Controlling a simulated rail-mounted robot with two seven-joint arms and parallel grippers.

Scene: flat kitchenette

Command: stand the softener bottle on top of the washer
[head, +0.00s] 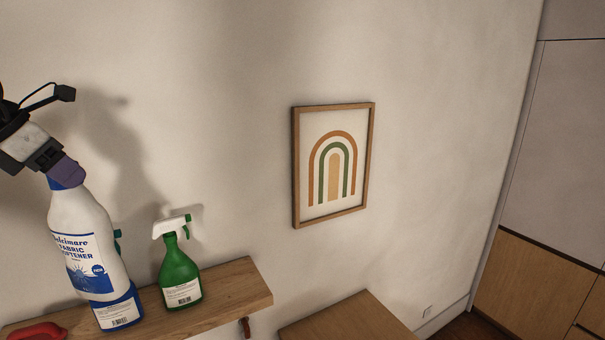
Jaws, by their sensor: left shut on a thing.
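The softener bottle (85,245) is white with a blue label reading fabric softener, at the left of the head view. My right gripper is not in view. I see nothing I can identify as the washer.
A green spray bottle (180,272) stands on the wooden shelf (238,284). A blue bottle (120,312) is partly hidden behind the softener. A red object (38,331) lies at the lower left. A framed picture (335,165) hangs right; a wooden top (345,320) is below it.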

